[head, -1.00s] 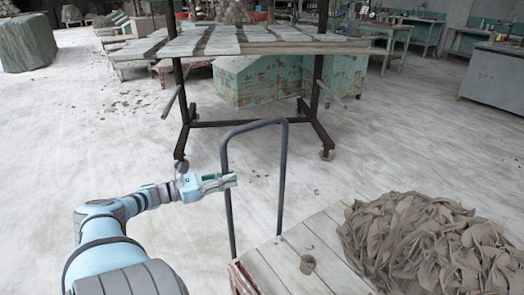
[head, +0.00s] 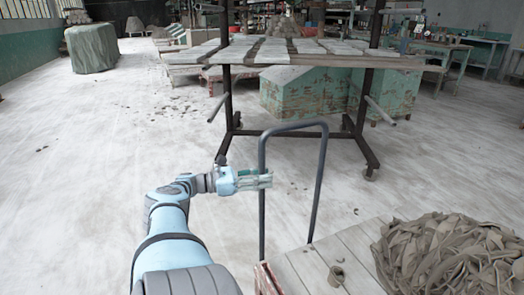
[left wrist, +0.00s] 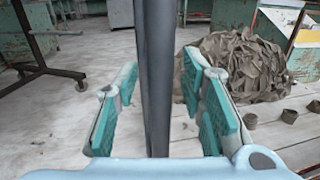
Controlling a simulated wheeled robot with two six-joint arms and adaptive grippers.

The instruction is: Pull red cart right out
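The red cart (head: 312,268) is at the lower right in the head view, with a grey plank deck and a red edge. Its dark tubular handle (head: 318,185) stands upright at the cart's end. My left gripper (head: 262,180) is at the handle's near-left post. In the left wrist view that post (left wrist: 155,70) runs upright between the teal-padded fingers of the gripper (left wrist: 160,115). The fingers are apart, with gaps to the post on both sides. My right gripper is not in view.
A dark wheeled rack (head: 228,110) with grey boards stands just behind the cart. Worn green boxes (head: 300,92) stand beyond it. A covered block (head: 92,48) is at the far left. A small clay cup (head: 336,275) sits on the deck. The floor at left is clear.

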